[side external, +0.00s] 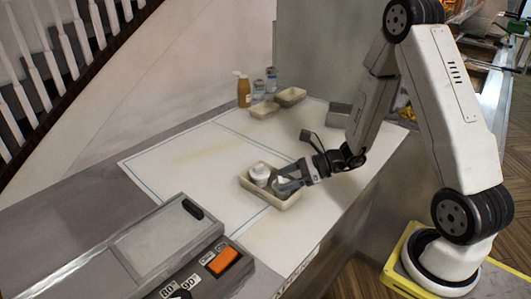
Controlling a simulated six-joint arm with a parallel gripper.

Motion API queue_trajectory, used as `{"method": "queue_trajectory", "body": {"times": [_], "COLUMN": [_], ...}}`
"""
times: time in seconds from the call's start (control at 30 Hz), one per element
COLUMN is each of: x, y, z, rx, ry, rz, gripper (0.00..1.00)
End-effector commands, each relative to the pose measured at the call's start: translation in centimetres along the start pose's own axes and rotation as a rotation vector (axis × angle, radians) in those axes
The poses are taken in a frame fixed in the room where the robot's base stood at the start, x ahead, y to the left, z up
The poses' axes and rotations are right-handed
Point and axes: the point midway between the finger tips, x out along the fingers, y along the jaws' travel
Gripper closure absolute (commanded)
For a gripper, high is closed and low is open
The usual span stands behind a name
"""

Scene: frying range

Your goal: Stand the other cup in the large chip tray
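A cream tray (259,194) lies on the pale work surface in the middle of the view. A white cup (260,173) stands upright in its left part. My gripper (283,186) reaches in from the right, low over the tray's right part. A second white object (280,180), likely the other cup, shows at the fingers and is mostly hidden by them. I cannot tell whether the fingers grip it or whether it touches the tray floor.
Two smaller cream trays (291,96) (263,110) sit at the back, near a brown bottle (243,93) and blue-white containers (259,87). A grey tray (340,114) is behind my arm. A fryer unit with an orange switch (224,262) is at front left. The surface left of the cream tray is clear.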

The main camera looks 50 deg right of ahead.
Motion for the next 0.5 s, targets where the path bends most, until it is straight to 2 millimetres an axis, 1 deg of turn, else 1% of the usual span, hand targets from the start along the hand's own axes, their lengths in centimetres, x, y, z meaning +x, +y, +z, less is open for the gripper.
{"method": "queue_trajectory", "body": {"times": [0.5], "x": [-0.27], "y": [0.0], "z": [0.3], "rx": [0.002], "ry": [0.0], "rz": [-0.001], "gripper": [0.26]}}
